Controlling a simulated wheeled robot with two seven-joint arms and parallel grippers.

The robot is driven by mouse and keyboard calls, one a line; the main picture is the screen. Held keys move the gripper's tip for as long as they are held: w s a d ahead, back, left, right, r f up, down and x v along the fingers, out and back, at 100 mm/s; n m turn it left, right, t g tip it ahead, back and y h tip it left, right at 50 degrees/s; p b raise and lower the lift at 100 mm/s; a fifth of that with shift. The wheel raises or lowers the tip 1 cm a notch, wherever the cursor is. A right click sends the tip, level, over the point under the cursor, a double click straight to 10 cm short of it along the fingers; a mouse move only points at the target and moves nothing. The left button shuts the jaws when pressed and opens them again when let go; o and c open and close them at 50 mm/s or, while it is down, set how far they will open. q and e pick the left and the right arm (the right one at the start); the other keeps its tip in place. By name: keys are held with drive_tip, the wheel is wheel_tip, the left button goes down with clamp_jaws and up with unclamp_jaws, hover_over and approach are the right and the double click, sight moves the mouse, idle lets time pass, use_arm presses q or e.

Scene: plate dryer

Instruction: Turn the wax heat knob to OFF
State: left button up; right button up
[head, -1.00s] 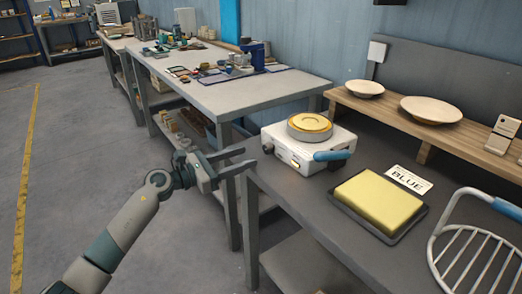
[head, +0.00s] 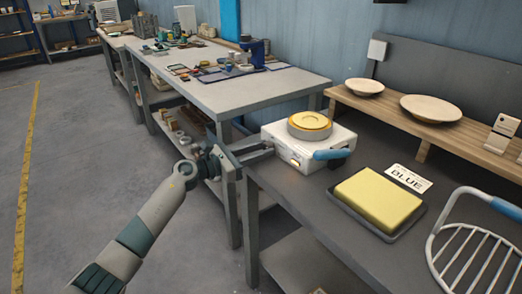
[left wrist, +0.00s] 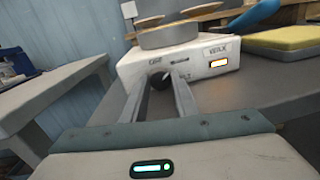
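The wax heater is a white box (head: 300,158) with a round yellow-topped pot (head: 310,124) on it, at the near bench's left end. In the left wrist view its front panel (left wrist: 203,68) carries small lettering and a lit orange-rimmed indicator (left wrist: 219,63). The dark round knob (left wrist: 159,81) is on the panel's left part; its pointer's exact setting is too small to read. My left gripper (head: 268,151) is at the heater's front left, fingers apart, with the knob between the fingertips in the wrist view. I cannot tell whether they touch it. My right gripper is out of view.
A blue handle (head: 331,154) sticks out at the heater's right. A wooden shelf (head: 395,118) holds plates. Open floor lies left.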

use_arm(q)
drive_tip(key=shift+c, duration=1.3)
drive_tip(key=shift+n, duration=0.4)
drive_tip(key=n+p, duration=0.1)
drive_tip(key=n, duration=0.2)
drive_tip(key=shift+n+t, duration=0.3)
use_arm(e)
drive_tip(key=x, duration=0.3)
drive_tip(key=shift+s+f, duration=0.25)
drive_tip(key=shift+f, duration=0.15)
use_arm(q)
drive_tip(key=o, duration=1.1)
drive_tip(key=shift+c, duration=0.2)
drive_tip(key=shift+s, duration=0.1)
